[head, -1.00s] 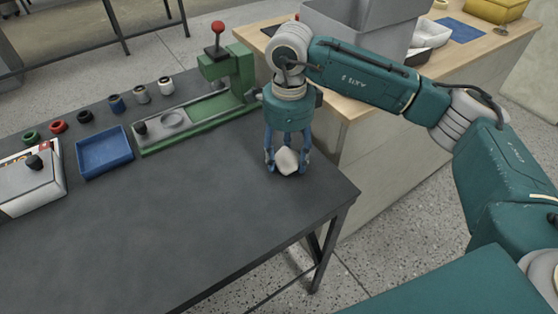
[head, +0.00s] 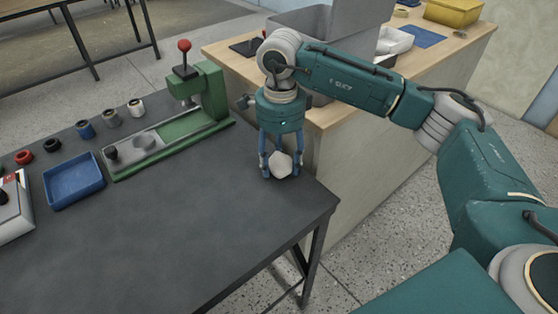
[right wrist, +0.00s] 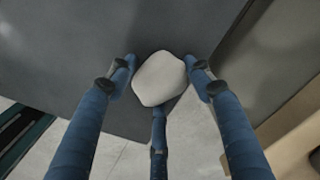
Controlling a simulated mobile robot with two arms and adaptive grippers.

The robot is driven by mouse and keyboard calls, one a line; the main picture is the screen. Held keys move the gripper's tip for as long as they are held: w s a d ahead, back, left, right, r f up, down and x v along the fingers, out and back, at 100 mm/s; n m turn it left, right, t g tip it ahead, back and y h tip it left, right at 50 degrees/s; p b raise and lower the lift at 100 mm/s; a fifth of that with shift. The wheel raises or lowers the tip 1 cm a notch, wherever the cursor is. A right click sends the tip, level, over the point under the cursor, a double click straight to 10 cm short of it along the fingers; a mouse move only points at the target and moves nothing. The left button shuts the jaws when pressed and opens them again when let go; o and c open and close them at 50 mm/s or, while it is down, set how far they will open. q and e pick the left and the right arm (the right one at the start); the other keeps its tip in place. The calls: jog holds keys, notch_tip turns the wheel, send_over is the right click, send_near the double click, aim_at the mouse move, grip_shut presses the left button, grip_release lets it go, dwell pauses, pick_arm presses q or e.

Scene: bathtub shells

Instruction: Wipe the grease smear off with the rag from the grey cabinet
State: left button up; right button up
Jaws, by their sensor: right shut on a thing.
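My right gripper (head: 281,174) points down over the right end of the dark table (head: 190,230). Its blue fingers are shut around a small off-white lump, which looks like the bunched rag (head: 280,163). In the right wrist view the rag (right wrist: 160,79) sits between the fingertips, with the table edge and floor behind it. I cannot tell whether the rag touches the tabletop. I cannot make out a grease smear on the table. A grey open box (head: 300,22) stands behind the arm on a wood-topped unit; I cannot tell if it is the grey cabinet. My left gripper is out of view.
A green press (head: 205,100) with a red knob stands at the table's back edge, left of the gripper. A blue tray (head: 74,181) and several small spools lie further left. The table's front middle is clear. A yellow bin (head: 453,12) stands at the far right.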

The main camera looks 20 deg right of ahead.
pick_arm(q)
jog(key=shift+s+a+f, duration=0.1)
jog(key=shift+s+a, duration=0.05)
pick_arm(e)
jog(key=shift+f, duration=0.15)
jog(key=shift+r, duration=0.2)
notch_tip(320, 180, up, 4)
jog(key=p, duration=0.3)
jog(key=shift+a+r, duration=0.1)
jog(key=shift+r, duration=0.15)
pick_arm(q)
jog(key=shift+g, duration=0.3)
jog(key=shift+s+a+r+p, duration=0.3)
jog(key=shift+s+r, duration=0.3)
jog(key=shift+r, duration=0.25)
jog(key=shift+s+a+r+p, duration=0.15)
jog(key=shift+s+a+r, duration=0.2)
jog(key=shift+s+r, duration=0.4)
pick_arm(e)
jog(key=shift+r, duration=0.6)
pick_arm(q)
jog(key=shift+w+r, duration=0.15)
pick_arm(e)
jog(key=shift+r+p, duration=0.9)
jog(key=shift+r, duration=0.7)
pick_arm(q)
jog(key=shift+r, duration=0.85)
pick_arm(e)
jog(key=shift+f, duration=0.1)
